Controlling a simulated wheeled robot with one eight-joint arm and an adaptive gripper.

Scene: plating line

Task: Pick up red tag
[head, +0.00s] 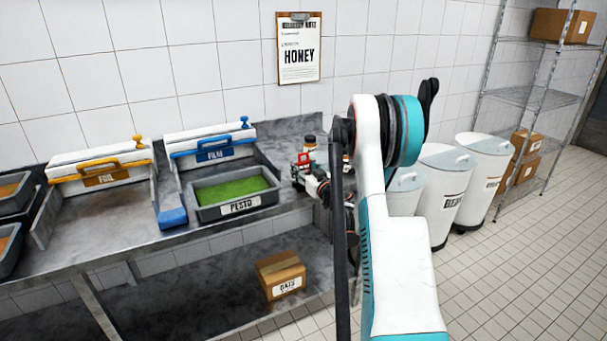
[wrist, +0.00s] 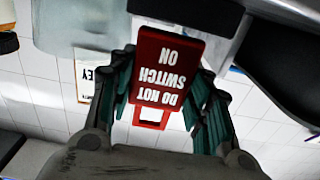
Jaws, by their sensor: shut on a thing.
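The red tag (wrist: 165,72) fills the middle of the wrist view, with white letters reading "DO NOT SWITCH ON" upside down. My gripper (wrist: 165,100) is shut on it, with a green-padded finger on each side. A red loop with an opening shows at the tag's lower end in that view. In the head view my gripper (head: 312,178) is above the right end of the steel counter, right of the pesto tray. The red tag (head: 304,159) shows small there, partly hidden by the gripper.
A tray of green pesto (head: 238,188) sits on the counter (head: 120,218). Film (head: 210,148) and foil (head: 100,170) dispensers stand behind and to its left. White bins (head: 482,165) stand to the right, by a wire shelf (head: 520,96). A honey sheet hangs on the wall (head: 299,50).

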